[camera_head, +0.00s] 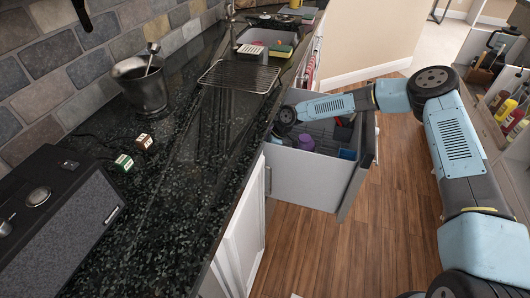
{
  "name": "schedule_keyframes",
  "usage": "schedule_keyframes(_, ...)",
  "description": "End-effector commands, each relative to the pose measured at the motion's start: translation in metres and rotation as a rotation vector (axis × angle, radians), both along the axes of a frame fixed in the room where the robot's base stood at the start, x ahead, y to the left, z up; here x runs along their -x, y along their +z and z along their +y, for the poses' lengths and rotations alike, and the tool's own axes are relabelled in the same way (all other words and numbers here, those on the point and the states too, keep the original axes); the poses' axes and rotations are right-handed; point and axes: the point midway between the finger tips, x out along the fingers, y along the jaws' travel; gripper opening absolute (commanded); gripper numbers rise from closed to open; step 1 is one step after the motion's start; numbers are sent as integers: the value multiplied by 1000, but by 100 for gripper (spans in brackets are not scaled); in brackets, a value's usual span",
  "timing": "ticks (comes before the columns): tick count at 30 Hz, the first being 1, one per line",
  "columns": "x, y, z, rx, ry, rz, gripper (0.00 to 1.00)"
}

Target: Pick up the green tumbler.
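I cannot make out a green tumbler anywhere in this view. My blue-grey arm reaches from the right to the open drawer (297,180) under the counter. The dark end of my arm, with my gripper (284,121), is at the drawer's left rear, by the counter edge. Its fingers are too small and dark to tell if they are open or hold anything. In the drawer are a purple cup-like thing (305,142), a small blue thing (348,154) and a red and dark thing (343,132). Part of the drawer is hidden by my arm.
The dark counter (175,210) holds a metal bucket (146,92), two small blocks (124,163), a black speaker-like box (55,225) and a wire rack (240,77). A sink (262,37) lies beyond. Wooden floor (330,250) is clear in front; an open shelf unit (500,95) stands right.

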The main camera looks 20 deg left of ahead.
Motion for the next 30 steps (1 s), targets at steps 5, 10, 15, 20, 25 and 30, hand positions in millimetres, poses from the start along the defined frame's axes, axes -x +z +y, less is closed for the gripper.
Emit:
schedule_keyframes(5, 0, 1, 0, 0, 0, 0, 88)
schedule_keyframes(10, 0, 1, 0, 0, 0, 0, 72)
schedule_keyframes(15, 0, 1, 0, 0, 1, 0, 55)
schedule_keyframes(20, 0, 1, 0, 0, 1, 0, 40)
schedule_keyframes(25, 0, 1, 0, -1, 0, -1, 28)
schedule_keyframes(30, -1, 1, 0, -1, 0, -1, 28)
